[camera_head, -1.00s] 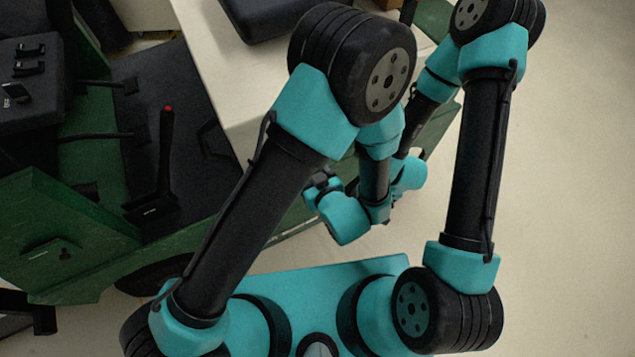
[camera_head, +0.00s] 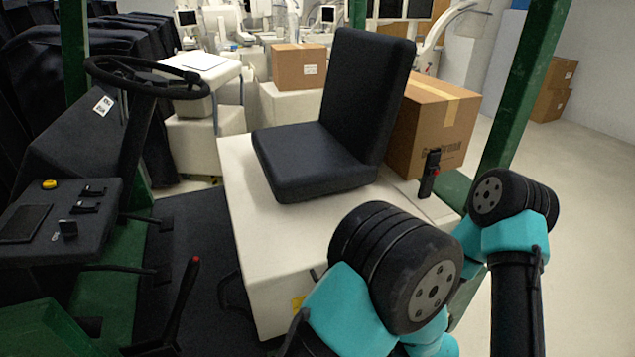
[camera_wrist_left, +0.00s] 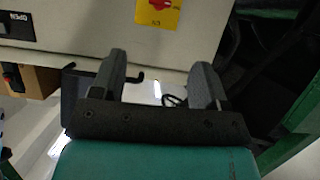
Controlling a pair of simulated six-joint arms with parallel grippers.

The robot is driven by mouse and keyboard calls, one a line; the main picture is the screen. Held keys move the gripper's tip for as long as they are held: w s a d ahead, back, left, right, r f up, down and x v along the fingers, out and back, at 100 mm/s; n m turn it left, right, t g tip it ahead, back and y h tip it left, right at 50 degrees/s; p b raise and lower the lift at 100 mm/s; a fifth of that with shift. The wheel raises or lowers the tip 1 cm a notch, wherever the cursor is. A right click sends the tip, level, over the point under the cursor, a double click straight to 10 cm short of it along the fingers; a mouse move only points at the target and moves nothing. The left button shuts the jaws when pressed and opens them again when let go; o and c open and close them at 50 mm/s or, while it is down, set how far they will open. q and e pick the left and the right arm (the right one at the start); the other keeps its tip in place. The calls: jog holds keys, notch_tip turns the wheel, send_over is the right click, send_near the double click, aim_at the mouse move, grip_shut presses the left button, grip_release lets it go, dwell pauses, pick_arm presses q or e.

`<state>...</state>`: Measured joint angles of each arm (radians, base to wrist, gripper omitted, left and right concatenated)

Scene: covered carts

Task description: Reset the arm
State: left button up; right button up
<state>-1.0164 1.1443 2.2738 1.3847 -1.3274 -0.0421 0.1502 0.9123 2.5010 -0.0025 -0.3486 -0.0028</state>
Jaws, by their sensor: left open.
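My left gripper (camera_wrist_left: 158,88) shows in the left wrist view with its two grey fingers apart and nothing between them. Beyond its fingertips is a pale panel (camera_wrist_left: 90,35) with a yellow label and red knob (camera_wrist_left: 158,8). In the head view, black and teal links of my arms fill the lower middle and right edge. Neither gripper shows in the head view; my right gripper is in no current frame.
A green cart carries a black seat (camera_head: 320,150) on a cream box (camera_head: 265,230). A steering wheel (camera_head: 145,75) and console (camera_head: 60,220) stand left, cardboard boxes (camera_head: 435,125) behind, and a green post (camera_head: 520,80) right. Open floor (camera_head: 590,200) lies right.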

pick_arm(q)
jog(key=w+a+f+g+h, duration=0.25)
jog(key=w+a+f, duration=0.2)
jog(key=a, duration=0.25)
jog(key=w+a+f+g+h, duration=0.2)
jog(key=w+a+f+g, duration=0.15)
jog(key=a+f, duration=0.2)
jog(key=s+a+f+m+g+h, duration=0.1)
jog(key=s+a+f+g, duration=0.1)
jog(key=a, duration=0.5)
jog(key=s+a+f+m+g+h, duration=0.1)
jog(key=s+a+f+g+h, duration=0.1)
jog(key=s+a, duration=0.3)
jog(key=a+f+g, duration=0.1)
jog(key=a, duration=0.2)
jog(key=shift+s+g, duration=0.3)
jog(key=shift+g, duration=0.1)
jog(key=shift+f, duration=0.1)
